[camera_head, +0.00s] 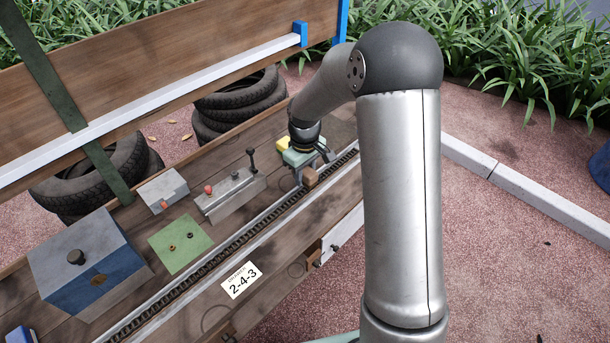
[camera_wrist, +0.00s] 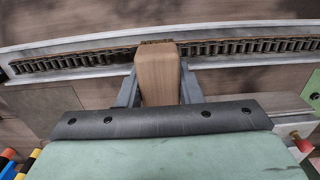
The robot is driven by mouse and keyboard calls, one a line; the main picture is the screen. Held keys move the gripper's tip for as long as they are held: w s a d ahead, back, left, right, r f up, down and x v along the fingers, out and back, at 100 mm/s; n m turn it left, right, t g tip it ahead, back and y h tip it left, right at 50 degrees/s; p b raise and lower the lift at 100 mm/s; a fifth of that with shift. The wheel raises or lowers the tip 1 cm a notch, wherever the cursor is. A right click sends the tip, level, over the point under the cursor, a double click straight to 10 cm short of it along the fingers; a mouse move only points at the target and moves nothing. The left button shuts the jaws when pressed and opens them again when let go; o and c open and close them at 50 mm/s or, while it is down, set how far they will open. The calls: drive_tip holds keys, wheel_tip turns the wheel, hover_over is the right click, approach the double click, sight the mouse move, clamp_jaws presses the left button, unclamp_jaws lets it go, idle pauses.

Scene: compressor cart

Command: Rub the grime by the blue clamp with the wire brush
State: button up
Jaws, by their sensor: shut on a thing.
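My gripper (camera_head: 308,172) is low over the right part of the wooden bench. In the wrist view its two grey fingers (camera_wrist: 158,92) are shut on the wire brush (camera_wrist: 157,72), seen as a wooden block. The brush also shows in the head view (camera_head: 311,177), beside the dark chain channel. Its bristles are mostly hidden; its far end overlaps the chain in the wrist view, and I cannot tell whether it touches. A blue clamp (camera_head: 300,34) sits on the white rail of the upright back board. I cannot make out grime beside it.
The chain (camera_head: 235,244) runs along the bench in a pale channel. A blue-grey box (camera_head: 118,276), a green plate (camera_head: 190,236), a small grey box (camera_head: 162,186) and a lever block (camera_head: 232,198) stand behind it. A label (camera_head: 242,281) lies in front. Tyres (camera_head: 236,100) are stacked behind.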

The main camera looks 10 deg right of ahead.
drive_tip(key=shift+r+p, duration=1)
drive_tip(key=shift+r, duration=0.95)
